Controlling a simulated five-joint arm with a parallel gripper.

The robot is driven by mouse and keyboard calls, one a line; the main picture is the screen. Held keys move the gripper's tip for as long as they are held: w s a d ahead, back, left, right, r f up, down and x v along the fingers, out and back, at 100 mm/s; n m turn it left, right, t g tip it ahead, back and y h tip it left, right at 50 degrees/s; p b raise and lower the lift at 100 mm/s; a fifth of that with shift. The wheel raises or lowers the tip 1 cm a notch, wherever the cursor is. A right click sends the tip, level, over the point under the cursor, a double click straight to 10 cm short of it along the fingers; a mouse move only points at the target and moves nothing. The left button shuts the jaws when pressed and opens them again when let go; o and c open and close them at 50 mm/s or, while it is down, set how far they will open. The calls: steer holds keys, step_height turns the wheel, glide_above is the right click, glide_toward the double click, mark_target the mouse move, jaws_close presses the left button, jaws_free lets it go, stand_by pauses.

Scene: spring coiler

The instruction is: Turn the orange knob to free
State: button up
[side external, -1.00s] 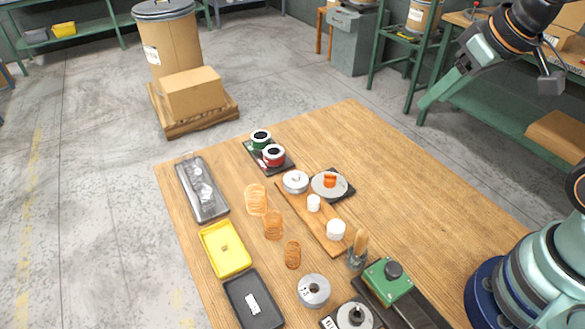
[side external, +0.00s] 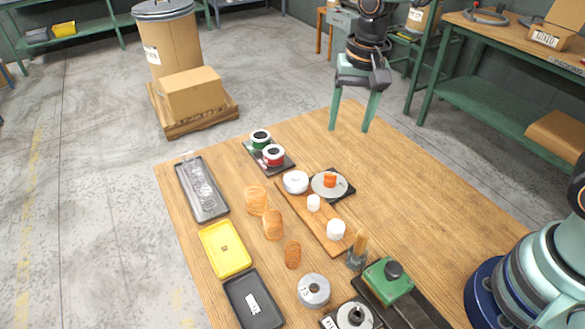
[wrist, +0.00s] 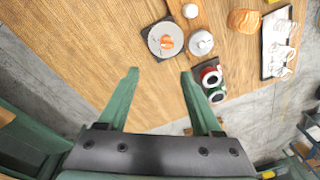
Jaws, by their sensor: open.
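The orange knob (side external: 330,180) stands on a grey disc (side external: 322,188) on a dark square base, near the middle of the table. In the wrist view the orange knob (wrist: 167,42) shows on its disc (wrist: 158,46) toward the top. My gripper (side external: 351,128) is open and empty, pointing down above the far part of the table, clearly apart from the knob. In the wrist view my gripper (wrist: 158,74) has its green fingers spread wide, with bare wood between them. Any marks for the knob's settings are too small to read.
A tray with green and red spools (side external: 273,155) stands left of the knob. A wooden board (side external: 316,222) with white cylinders lies in front. Copper coils (side external: 273,224), a yellow tray (side external: 225,249) and a green box (side external: 388,281) are nearer. The table's right side is bare.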

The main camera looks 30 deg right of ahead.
mark_target(332, 174)
steer(key=shift+m+g, duration=0.3)
steer(key=shift+m, duration=0.1)
steer(key=f, duration=0.5)
steer(key=a+f, duration=0.1)
steer(key=f, duration=0.3)
steer(key=w+a+f, duration=0.1)
steer(key=f, duration=0.4)
steer(key=shift+w+f, duration=0.1)
steer(key=shift+f, duration=0.2)
steer(key=shift+d, duration=0.1)
jaws_close()
